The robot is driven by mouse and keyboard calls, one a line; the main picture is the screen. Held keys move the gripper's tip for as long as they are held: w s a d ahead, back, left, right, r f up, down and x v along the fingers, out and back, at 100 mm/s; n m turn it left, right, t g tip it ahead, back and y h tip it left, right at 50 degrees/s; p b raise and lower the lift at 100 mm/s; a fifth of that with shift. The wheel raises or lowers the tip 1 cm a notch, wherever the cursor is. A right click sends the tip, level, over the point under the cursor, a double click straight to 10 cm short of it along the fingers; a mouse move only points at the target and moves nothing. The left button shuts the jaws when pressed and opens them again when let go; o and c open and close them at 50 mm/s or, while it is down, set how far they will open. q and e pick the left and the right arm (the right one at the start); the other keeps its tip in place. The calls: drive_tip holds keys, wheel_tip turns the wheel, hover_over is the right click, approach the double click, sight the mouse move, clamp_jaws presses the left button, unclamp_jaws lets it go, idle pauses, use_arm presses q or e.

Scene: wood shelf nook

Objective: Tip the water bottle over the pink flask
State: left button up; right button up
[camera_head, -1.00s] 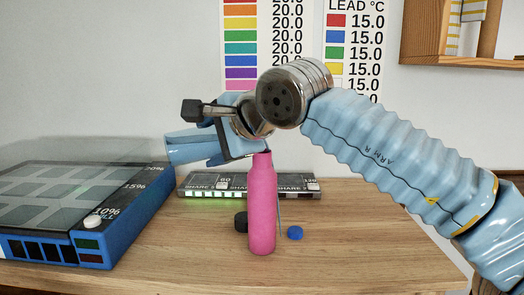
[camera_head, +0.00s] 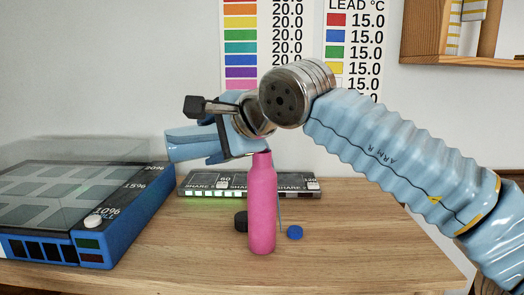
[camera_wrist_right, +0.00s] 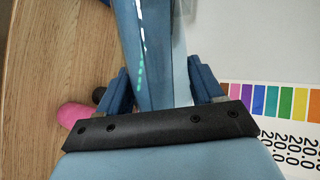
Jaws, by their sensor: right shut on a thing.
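The pink flask (camera_head: 262,205) stands upright on the wooden desk in the head view. Part of it shows at the left in the right wrist view (camera_wrist_right: 76,114). My right gripper (camera_head: 222,138) is above and left of the flask's top, shut on a pale blue, partly see-through thing, which I take as the water bottle (camera_head: 188,145). The bottle lies nearly level, one end pointing left. In the right wrist view it sits between the two blue fingers (camera_wrist_right: 150,70). Its mouth is not clear to see. My left gripper is not in view.
A blue-edged box with a clear top (camera_head: 130,215) stands at the left. A grey shaker strip (camera_head: 290,188) lies behind the flask. A black cap (camera_head: 241,221) and a blue cap (camera_head: 294,232) lie beside the flask. A thin bluish line (camera_head: 279,205) runs down just right of it.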

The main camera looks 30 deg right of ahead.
drive_tip(key=shift+d+r+m+t+y+p, duration=0.1)
drive_tip(key=shift+r+m+t+y+p, duration=0.3)
drive_tip(key=shift+r+m+y+p, duration=0.3)
idle(4.1)
drive_tip(key=shift+s+d+r+m+y, duration=0.1)
drive_tip(key=shift+d+r+m+y, duration=0.1)
drive_tip(key=shift+r, duration=0.15)
drive_tip(key=shift+d+r+m+y, duration=0.1)
drive_tip(key=shift+r+m+y, duration=0.1)
drive_tip(key=shift+r, duration=0.1)
idle(2.6)
